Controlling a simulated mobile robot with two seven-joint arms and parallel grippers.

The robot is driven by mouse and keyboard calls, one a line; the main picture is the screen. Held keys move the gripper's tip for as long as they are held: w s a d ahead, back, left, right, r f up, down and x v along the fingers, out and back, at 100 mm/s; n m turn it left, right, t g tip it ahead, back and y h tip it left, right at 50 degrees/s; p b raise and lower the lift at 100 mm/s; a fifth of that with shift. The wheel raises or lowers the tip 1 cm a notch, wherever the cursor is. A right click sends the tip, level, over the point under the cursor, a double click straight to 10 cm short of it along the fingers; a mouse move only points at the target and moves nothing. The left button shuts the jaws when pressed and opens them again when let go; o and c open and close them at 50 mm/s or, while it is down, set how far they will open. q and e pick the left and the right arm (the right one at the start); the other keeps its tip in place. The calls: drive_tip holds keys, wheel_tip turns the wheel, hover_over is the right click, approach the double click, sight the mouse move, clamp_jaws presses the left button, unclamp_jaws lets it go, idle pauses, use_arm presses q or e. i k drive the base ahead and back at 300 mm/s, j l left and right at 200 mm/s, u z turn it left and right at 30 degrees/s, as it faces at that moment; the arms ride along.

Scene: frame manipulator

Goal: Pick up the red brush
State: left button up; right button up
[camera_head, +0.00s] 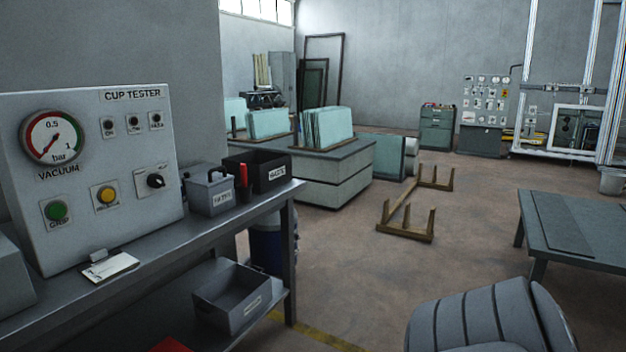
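A slim red upright thing (243,176), which may be the red brush's handle, stands at the right part of the bench, between a grey lidded box and a black bin. Its lower end sits in or behind a small dark holder (245,193); no bristles can be made out. Another red patch (172,345) shows at the bottom edge, cut off, and I cannot tell what it is. Neither of my grippers is in view.
The grey bench (150,250) carries the cup tester panel (95,120), the grey lidded box (210,190) and the black bin (272,172). A grey open bin (238,312) sits on the lower shelf. Open floor (340,270) lies to the right; a low table (590,230) stands beyond.

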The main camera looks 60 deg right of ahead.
sight(244, 167)
drive_tip(key=z, duration=1.6)
